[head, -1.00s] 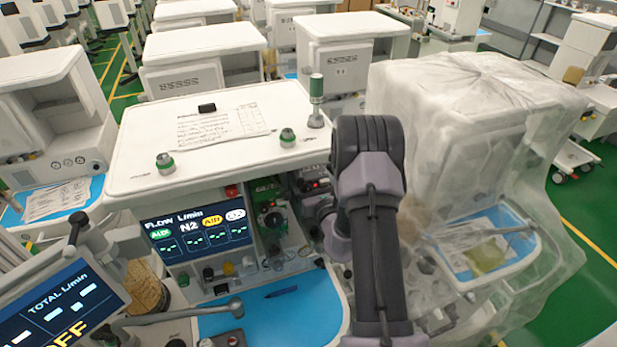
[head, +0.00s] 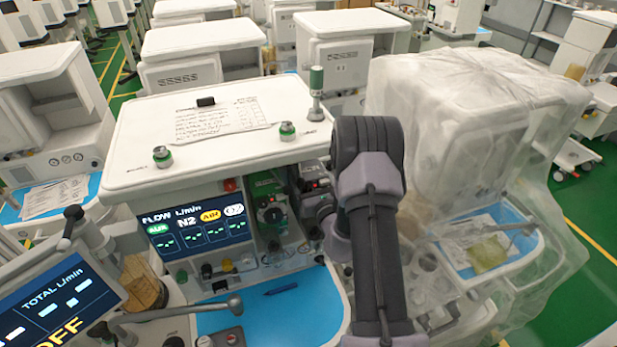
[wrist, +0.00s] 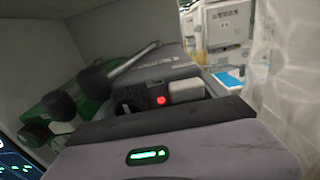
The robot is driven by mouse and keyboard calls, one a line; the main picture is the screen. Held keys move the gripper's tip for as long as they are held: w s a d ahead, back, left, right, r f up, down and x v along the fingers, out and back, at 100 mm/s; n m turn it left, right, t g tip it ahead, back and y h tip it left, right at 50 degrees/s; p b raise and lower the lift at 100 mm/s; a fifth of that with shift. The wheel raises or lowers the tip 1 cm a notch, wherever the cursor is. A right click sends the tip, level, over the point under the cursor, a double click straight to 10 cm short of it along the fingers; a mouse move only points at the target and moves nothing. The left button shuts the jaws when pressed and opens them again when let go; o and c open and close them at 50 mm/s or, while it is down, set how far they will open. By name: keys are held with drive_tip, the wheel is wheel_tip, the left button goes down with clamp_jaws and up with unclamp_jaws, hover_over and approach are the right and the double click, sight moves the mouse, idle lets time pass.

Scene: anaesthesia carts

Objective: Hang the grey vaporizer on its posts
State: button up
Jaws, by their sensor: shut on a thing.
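The grey vaporizer (wrist: 168,72) fills the middle of the wrist view, with a red spot and a pale block on its near side. My gripper (wrist: 152,118) is shut on it, though the fingertips and the exact grip are hard to make out. In the head view the grey vaporizer (head: 314,186) is partly behind my arm, just right of a green vaporizer (head: 268,202) on the front of the white machine. The green vaporizer also shows at the left of the wrist view (wrist: 92,112). The posts are hidden, and I cannot tell whether the grey vaporizer touches them.
The white machine top (head: 225,165) overhangs the vaporizers. A flow screen (head: 195,228) lies left of them. Below is a blue work surface (head: 262,315) with a pen (head: 281,289). A plastic-covered machine (head: 480,130) stands close on the right.

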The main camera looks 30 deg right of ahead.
drive_tip(key=shift+f, duration=0.15)
drive_tip(key=o, duration=2)
drive_tip(key=shift+s, duration=0.1)
drive_tip(key=shift+s+a+f, duration=0.1)
drive_tip(key=shift+s, duration=0.1)
drive_tip(key=v, duration=1.7)
drive_tip(key=shift+b, duration=0.35)
